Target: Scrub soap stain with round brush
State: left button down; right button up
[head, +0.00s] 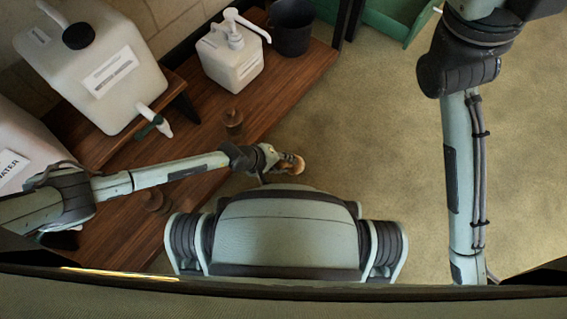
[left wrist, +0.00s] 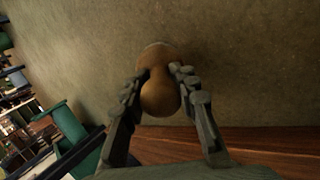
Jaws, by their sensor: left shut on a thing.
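My left gripper (head: 272,157) is shut on a round brush (head: 293,164) with a brown wooden knob, out past the bench's right edge above the floor. In the left wrist view, both fingers of the gripper (left wrist: 161,74) press on the sides of the brush knob (left wrist: 159,97). The bristles are hidden from view. I cannot make out a soap stain. My right arm runs up the right side of the head view; its gripper is outside the picture.
The wooden bench (head: 285,95) holds a white pump bottle (head: 232,62) and a dark bucket (head: 291,27). A large white canister (head: 95,70) with a tap stands on a raised shelf. A green bin (head: 385,18) is at the back. The floor (head: 365,130) is clear.

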pick_arm(q)
jog(key=shift+s+a+f+g+b, duration=0.2)
jog(key=shift+s+a+f+b, duration=0.15)
jog(key=shift+a+b, duration=0.25)
jog(key=shift+s+a+f+g+b, duration=0.2)
jog(key=shift+s+a+b, duration=0.15)
jog(key=shift+a+b, duration=0.25)
jog(key=shift+w+a, duration=0.2)
jog(key=shift+a, duration=0.1)
jog(key=shift+r, duration=0.1)
jog(key=r+p, duration=0.2)
jog(key=r, duration=0.1)
jog(key=r+p, duration=0.3)
jog(key=shift+w+d, duration=0.15)
jog(key=shift+w, duration=0.05)
jog(key=shift+w+r, duration=0.1)
jog(key=shift+r, duration=0.05)
jog(key=shift+r, duration=0.15)
notch_tip(320, 180, up, 3)
jog(key=p, duration=0.3)
